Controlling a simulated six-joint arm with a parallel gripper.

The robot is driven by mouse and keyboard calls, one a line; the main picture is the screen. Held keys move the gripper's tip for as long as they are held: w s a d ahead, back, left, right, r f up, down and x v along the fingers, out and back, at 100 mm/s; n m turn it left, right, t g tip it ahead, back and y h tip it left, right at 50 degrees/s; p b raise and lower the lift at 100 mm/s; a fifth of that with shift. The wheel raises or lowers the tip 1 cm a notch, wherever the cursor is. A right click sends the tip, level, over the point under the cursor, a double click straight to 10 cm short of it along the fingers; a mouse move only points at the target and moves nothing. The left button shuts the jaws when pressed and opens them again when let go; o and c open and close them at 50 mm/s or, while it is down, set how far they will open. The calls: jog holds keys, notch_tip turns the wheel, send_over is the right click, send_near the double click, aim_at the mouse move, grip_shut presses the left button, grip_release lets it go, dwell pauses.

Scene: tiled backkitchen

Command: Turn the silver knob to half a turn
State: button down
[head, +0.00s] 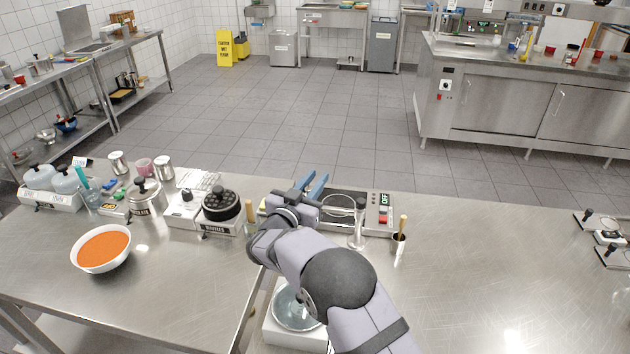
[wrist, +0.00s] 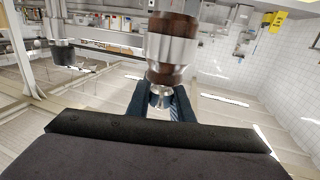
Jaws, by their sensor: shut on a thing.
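My gripper (head: 311,186) with its blue fingers is over the left part of the steel appliance (head: 376,200) on the counter. In the wrist view my gripper (wrist: 160,103) has its dark blue fingers on either side of a silver knob (wrist: 163,97) and is shut on it. A wider silver cylinder with brown bands (wrist: 172,48) stands just above the knob there. In the head view the knob cannot be made out, as my gripper and arm cover that spot. How far the knob is turned cannot be read.
A black round-topped waffle maker (head: 221,203) stands close left of my gripper. A glass cylinder (head: 357,235) and a dark cup with a wooden handle (head: 399,238) stand to the right. A bowl of orange soup (head: 102,246) sits at the left. The right counter is mostly clear.

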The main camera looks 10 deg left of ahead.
jog(key=shift+h, duration=0.3)
jog(key=m+g+h, duration=0.1)
jog(key=h, duration=0.1)
jog(key=d+m+g+h+b, duration=0.1)
jog(key=m+h, duration=0.1)
jog(key=shift+s+m+h, duration=0.1)
jog(key=shift+m+h, duration=0.2)
jog(key=shift+s+d+r+m+g+h+b, duration=0.15)
jog(key=shift+s+m+g+h+b, duration=0.1)
jog(key=shift+m+g+h+b, duration=0.4)
jog(key=c, duration=1.6)
grip_release()
jog(key=shift+o, duration=0.2)
